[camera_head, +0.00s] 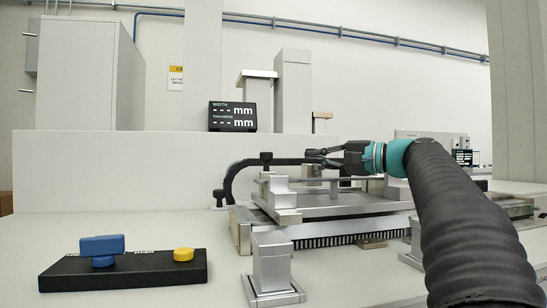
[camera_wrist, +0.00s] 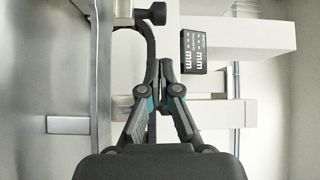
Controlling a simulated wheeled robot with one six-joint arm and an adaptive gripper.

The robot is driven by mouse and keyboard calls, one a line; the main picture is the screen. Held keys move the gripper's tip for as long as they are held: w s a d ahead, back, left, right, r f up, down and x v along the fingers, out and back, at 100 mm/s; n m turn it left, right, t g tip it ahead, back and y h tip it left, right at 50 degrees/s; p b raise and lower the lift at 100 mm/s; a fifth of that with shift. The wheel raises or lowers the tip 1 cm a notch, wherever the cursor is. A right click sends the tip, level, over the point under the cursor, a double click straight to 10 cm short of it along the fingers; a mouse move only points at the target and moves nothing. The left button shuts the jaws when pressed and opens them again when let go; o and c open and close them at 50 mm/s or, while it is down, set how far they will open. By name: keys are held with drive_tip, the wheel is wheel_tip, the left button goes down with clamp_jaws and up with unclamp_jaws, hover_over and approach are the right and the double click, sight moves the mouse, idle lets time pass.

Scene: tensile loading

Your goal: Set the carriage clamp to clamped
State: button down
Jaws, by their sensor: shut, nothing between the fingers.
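My gripper (camera_head: 310,156) is at the right of the head view, reaching left above the metal carriage (camera_head: 345,203); its fingers also show in the wrist view (camera_wrist: 165,68). They are shut and empty. A black control box (camera_head: 140,270) lies at the front left, with a blue knob (camera_head: 102,247) and a yellow button (camera_head: 183,254). The knob's handle looks turned crosswise. Its labels are partly hidden and too small to read. I cannot tell which part is the carriage clamp. My gripper is well away from the box.
A black curved arm (camera_head: 232,179) with a dark knob stands behind the carriage near my fingers. A metal block (camera_head: 270,262) stands at the front. A display (camera_head: 232,117) reading "mm" is on the ledge behind. Bare table lies between box and ledge.

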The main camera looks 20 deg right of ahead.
drive_tip(key=shift+a, duration=0.2)
drive_tip(key=shift+w+a, duration=0.3)
drive_tip(key=p+x, duration=0.1)
drive_tip(key=x, duration=0.8)
drive_tip(key=s+b, duration=0.2)
drive_tip(key=s, duration=0.2)
drive_tip(key=shift+f, duration=0.1)
drive_tip(key=shift+s, duration=0.15)
